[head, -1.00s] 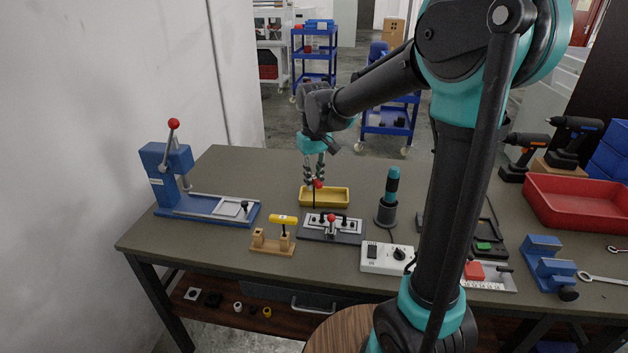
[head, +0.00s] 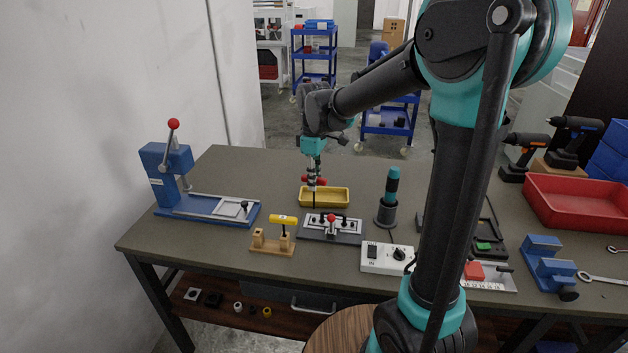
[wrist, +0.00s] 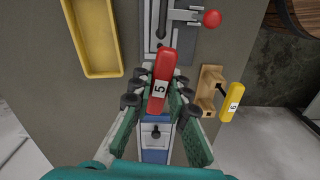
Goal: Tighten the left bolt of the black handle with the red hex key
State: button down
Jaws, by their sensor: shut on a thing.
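The red hex key (head: 320,181) is held in my gripper (head: 314,176), its dark shaft pointing down in front of the yellow tray. In the wrist view its red handle (wrist: 162,70), with a "5" label, lies between the fingers of my gripper (wrist: 160,87). The fixture (head: 347,238) with the black handle stands on the table in front of the tray, right of and below the key in the head view. It also shows at the top of the wrist view (wrist: 183,44). The bolts are too small to make out clearly. The key's tip appears apart from the fixture.
A yellow tray (head: 339,204) lies behind the fixture. A wooden stand (head: 268,248) with a yellow-handled key (head: 284,219) is at front left. A blue press (head: 168,180) stands farther left. A white switch box (head: 382,266) and a teal-handled tool in a holder (head: 387,212) are at right.

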jog(key=n, duration=0.6)
jog(key=shift+n, duration=0.4)
jog(key=n, duration=0.5)
jog(key=shift+n, duration=0.3)
jog(key=shift+f, duration=0.15)
jog(key=shift+f, duration=1.55)
jog(key=shift+f, duration=0.3)
jog(key=m, duration=0.4)
jog(key=shift+m, duration=2.1)
